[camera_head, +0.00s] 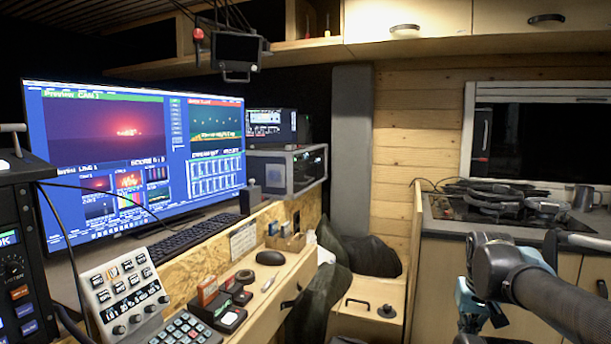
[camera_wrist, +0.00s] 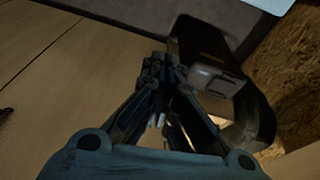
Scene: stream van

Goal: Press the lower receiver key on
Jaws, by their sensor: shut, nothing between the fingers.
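My gripper (camera_head: 470,322) hangs at the lower right of the head view, pointing down, its tips near the bottom edge. In the wrist view my gripper (camera_wrist: 165,68) is shut and empty, its fingers meeting in front of wooden panels. No key clearly marked as a receiver key can be made out. To the right of the monitor, a black unit with a small lit screen (camera_head: 270,125) stands above a grey-framed box (camera_head: 306,170); I cannot tell whether these are receivers. In the head view my gripper is far to the right of both, apart from them.
A large monitor (camera_head: 100,218), button panel (camera_head: 125,290) and keypad (camera_head: 185,330) fill the left. A mouse (camera_head: 270,258) lies on the desk. A hob counter (camera_head: 450,228) stands at the right. The wrist view shows a dark curved object (camera_wrist: 255,110) close beside the fingers.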

